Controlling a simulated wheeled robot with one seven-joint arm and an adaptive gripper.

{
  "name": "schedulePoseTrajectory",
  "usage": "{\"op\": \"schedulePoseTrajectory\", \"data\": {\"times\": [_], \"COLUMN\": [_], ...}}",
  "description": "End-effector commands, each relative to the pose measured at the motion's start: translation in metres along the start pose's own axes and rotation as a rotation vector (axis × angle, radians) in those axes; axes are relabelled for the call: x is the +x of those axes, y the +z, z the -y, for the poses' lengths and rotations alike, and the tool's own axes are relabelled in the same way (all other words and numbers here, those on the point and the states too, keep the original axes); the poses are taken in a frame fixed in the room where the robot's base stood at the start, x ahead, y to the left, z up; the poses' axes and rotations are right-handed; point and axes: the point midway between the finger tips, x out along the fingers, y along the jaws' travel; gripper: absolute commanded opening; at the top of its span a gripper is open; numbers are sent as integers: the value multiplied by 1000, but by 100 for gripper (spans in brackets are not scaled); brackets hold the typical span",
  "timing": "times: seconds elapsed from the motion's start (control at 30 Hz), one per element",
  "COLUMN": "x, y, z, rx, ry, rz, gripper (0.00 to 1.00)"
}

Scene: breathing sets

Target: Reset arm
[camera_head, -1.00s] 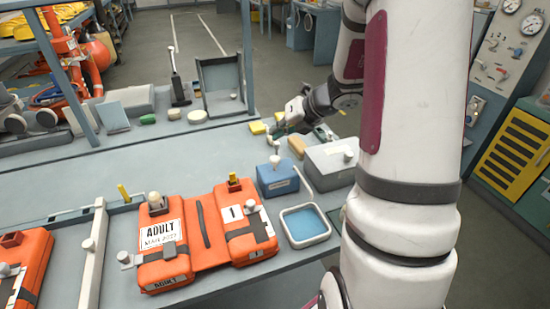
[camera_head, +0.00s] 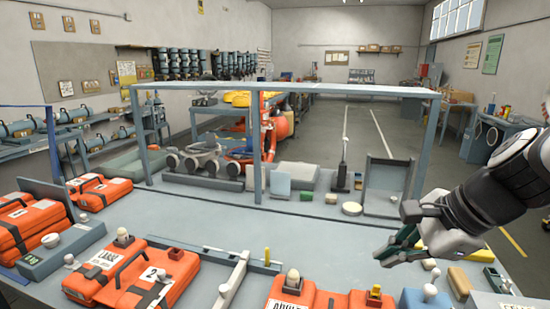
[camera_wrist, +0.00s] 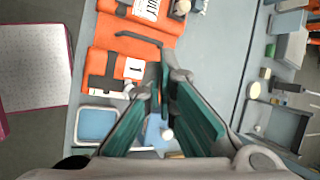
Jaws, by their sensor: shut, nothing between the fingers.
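My gripper (camera_head: 390,248) is shut and empty. It hangs in the air over the right part of the grey workbench (camera_head: 215,235), pointing left and slightly down. In the wrist view its green-padded fingers (camera_wrist: 166,92) converge above the bench, with nothing between them. The orange vest marked ADULT (camera_head: 290,297) lies at the front of the bench, left of and below my gripper. It also shows in the wrist view (camera_wrist: 122,62), apart from the fingers. A blue box (camera_wrist: 152,134) shows partly between the fingers, below them.
A blue-grey frame (camera_head: 258,130) rises along the bench's far side. An open upright tray (camera_head: 390,184) stands behind my gripper. More orange vests (camera_head: 135,272) lie to the left. A blue-lined tray (camera_wrist: 97,125) shows in the wrist view. The floor beyond the bench is open.

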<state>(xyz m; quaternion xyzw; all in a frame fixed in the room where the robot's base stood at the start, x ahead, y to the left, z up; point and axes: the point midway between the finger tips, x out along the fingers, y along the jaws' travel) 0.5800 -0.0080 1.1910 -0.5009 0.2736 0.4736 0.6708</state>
Motion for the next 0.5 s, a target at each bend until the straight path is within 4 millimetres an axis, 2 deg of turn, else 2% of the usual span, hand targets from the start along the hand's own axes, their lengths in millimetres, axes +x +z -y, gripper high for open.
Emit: {"op": "schedulePoseTrajectory", "data": {"times": [0.03,0.1,0.3,0.4,0.5], "x": [-10,-21,-53,-65,-74], "y": [15,26,39,38,35], "z": [-13,-31,-76,-90,-98], "rx": [-184,-437,-1102,-1345,-1506], "ry": [17,51,159,209,249], "rz": [-24,-63,-185,-243,-284], "gripper": [0,0,0,0,0]}}
